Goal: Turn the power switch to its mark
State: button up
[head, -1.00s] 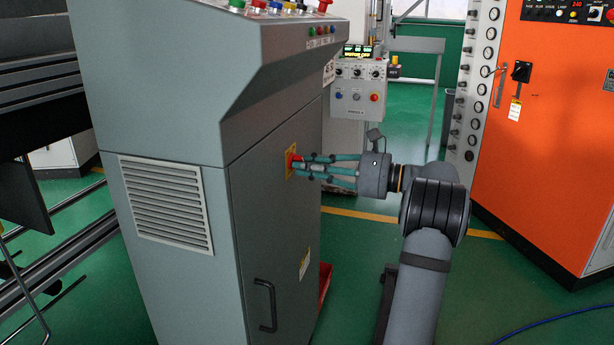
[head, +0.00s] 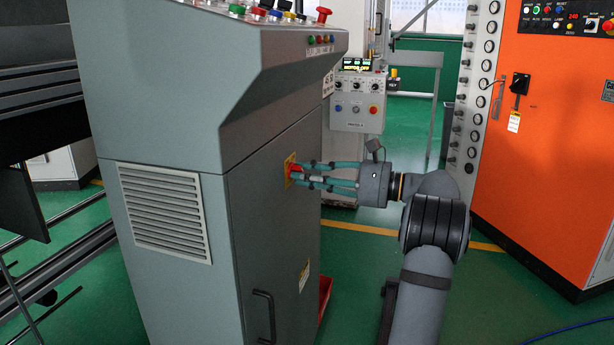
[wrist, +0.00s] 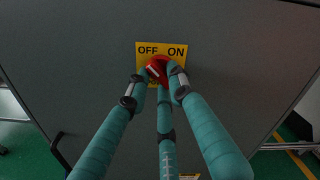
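The power switch is a red knob (wrist: 157,70) on a yellow plate (wrist: 146,48) marked OFF at left and ON at right. A white line on the knob slants toward its upper left, on the OFF side. The plate (head: 289,172) is on the side of the grey cabinet in the head view. My gripper (wrist: 158,76) has its three teal fingers around the knob, with the tips against its sides, and looks shut on it. The fingers hide part of the knob and the lower plate. My gripper (head: 298,171) reaches the knob from the right.
The grey cabinet (head: 190,120) has a vent, a black door handle (head: 265,315) and coloured buttons on top. An orange cabinet (head: 545,150) stands at right and a grey control box (head: 356,100) behind. Green floor lies open behind my arm.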

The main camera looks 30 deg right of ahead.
jog(key=o, duration=0.3)
jog(key=v, duration=1.2)
jog(key=x, duration=1.2)
jog(key=shift+m, duration=0.3)
